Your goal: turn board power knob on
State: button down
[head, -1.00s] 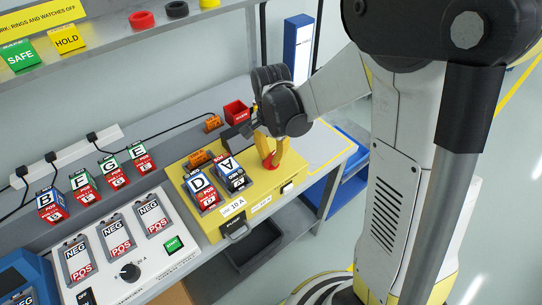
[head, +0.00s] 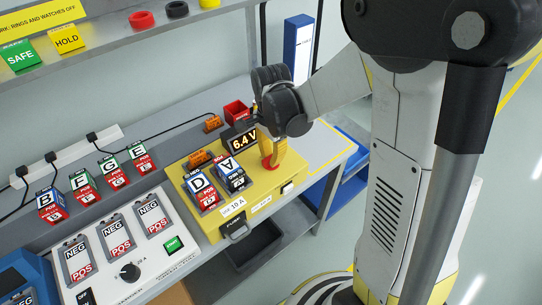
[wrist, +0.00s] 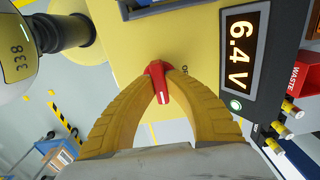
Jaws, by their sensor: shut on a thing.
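The red power knob (wrist: 157,82) sits on the yellow board (head: 262,188). My gripper (wrist: 158,80) has its yellow fingers shut on the knob, one finger on each side. In the head view the knob (head: 268,163) shows as a red piece at the fingertips. The display (head: 242,138) behind the gripper is lit and reads 6.4 V. The wrist view shows the same lit display (wrist: 238,48), with a round green-white light (wrist: 235,105) beside it.
Batteries D (head: 203,190) and A (head: 230,174) stand on the board left of my gripper. A red waste bin (head: 236,112) is behind. The white tester panel (head: 128,248) is at the front left. Batteries B, F, G and E stand along the back left.

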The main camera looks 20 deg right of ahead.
aim_at(271, 157)
jog(key=c, duration=1.4)
grip_release()
jog(key=shift+r, duration=0.1)
notch_tip(271, 157, up, 12)
jog(key=s+r+n+t, duration=0.3)
jog(key=s+n+t, duration=0.4)
jog(key=s+n, duration=0.5)
jog(key=n, duration=0.2)
jog(key=shift+s+r+n, duration=0.15)
jog(key=shift+s+n, duration=0.05)
jog(key=shift+n, duration=0.1)
